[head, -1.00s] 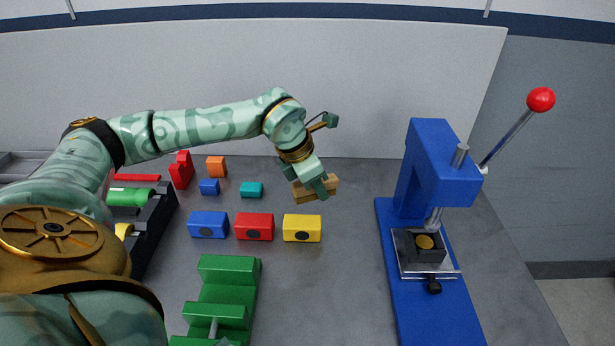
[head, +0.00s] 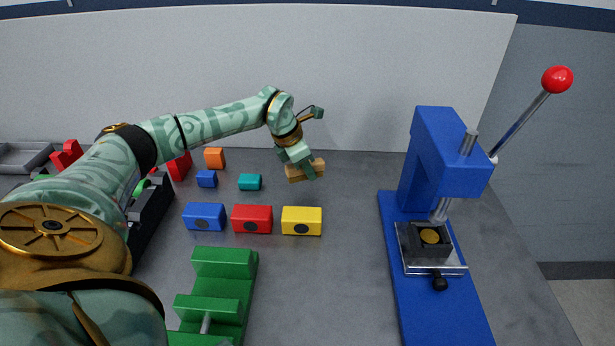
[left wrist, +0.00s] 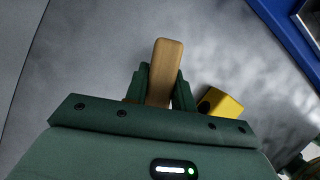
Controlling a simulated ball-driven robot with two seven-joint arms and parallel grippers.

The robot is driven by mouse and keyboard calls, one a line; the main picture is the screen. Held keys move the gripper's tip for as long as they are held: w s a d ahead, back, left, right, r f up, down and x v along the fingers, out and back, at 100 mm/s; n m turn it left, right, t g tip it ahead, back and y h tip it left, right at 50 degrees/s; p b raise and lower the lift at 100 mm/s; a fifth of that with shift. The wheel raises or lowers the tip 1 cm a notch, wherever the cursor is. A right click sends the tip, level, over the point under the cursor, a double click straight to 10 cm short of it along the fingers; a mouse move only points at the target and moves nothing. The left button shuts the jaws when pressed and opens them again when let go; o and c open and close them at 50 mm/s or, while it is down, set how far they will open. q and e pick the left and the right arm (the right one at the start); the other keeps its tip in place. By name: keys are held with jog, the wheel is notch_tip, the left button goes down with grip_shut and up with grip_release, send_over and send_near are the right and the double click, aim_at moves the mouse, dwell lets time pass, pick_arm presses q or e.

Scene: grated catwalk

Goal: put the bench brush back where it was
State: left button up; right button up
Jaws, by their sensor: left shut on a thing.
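The bench brush shows as a light wooden block (head: 318,166) between the fingers of my left gripper (head: 308,172), behind the yellow block at the back of the bench. In the left wrist view the wooden handle (left wrist: 165,72) runs between the two fingers of the left gripper (left wrist: 160,90), which are shut on it. No bristles show, and I cannot tell whether the brush touches the bench. My right gripper is not in view.
A blue press (head: 440,160) with a red-knobbed lever stands at the right. Blue (head: 204,216), red (head: 252,219) and yellow (head: 302,221) blocks line up in front. Smaller teal (head: 250,181), blue (head: 207,179) and orange (head: 214,158) blocks sit behind. A green vise-like fixture (head: 222,262) is nearest.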

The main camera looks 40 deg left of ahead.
aim_at(310, 186)
pick_arm(q)
jog(key=shift+w+a+f, duration=0.3)
jog(key=shift+a+f, duration=0.1)
jog(key=shift+f, duration=0.1)
jog(key=f, duration=0.2)
jog(key=f+b, duration=0.1)
jog(key=shift+w+a+f, duration=0.2)
jog(key=shift+a+f, duration=0.1)
jog(key=shift+r, duration=0.1)
jog(key=shift+f, duration=0.3)
jog(key=o, duration=1)
jog(key=shift+c, duration=0.2)
